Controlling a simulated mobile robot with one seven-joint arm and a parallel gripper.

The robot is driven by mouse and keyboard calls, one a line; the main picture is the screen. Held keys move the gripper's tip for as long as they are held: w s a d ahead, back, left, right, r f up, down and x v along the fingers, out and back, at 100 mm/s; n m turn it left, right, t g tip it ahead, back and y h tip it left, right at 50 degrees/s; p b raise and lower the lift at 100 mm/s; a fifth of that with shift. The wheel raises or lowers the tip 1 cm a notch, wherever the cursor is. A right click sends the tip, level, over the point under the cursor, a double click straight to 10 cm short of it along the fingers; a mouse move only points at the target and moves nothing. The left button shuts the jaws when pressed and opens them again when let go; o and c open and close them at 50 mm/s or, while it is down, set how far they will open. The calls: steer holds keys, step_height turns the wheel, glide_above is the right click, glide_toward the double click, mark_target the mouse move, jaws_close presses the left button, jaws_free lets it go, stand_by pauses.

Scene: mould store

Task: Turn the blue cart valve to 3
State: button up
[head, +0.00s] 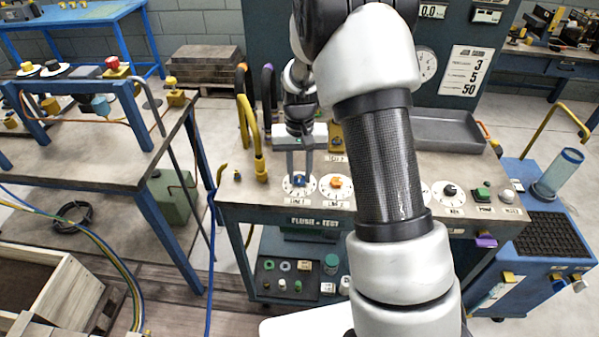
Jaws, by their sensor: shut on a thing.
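The blue valve (299,180) sits at the middle of a round white dial (288,189) near the front left of the cart top (243,196). A label reading like "LINE 1" is below it. My gripper (300,174) points down over this dial, with its fingers shut on the blue valve. The fingers hide part of the knob and the dial's far side. The dial's numbers and the valve's setting are too small to read.
An orange valve (336,182) on its own dial stands close to the right. A black knob (450,190) and a green switch (481,194) are farther right. Yellow hose hooks (257,150) rise at the left. My arm hides the cart's middle.

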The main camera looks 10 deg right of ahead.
mark_target(300, 178)
steer(key=o, duration=1)
steer(key=shift+o, duration=0.2)
step_height(300, 178, up, 18)
steer(key=p, duration=0.2)
steer(key=shift+f, duration=0.25)
steer(key=s+r+t+p, duration=0.3)
steer(key=s+r+p, duration=0.2)
steer(key=s+r, duration=0.85)
steer(key=s+r+n+t+p, duration=0.1)
steer(key=s+r+p, duration=0.3)
steer(key=s, duration=0.8)
steer(key=shift+r+n+t, duration=0.4)
steer(key=shift+r+t, duration=0.15)
steer(key=shift+t, duration=0.25)
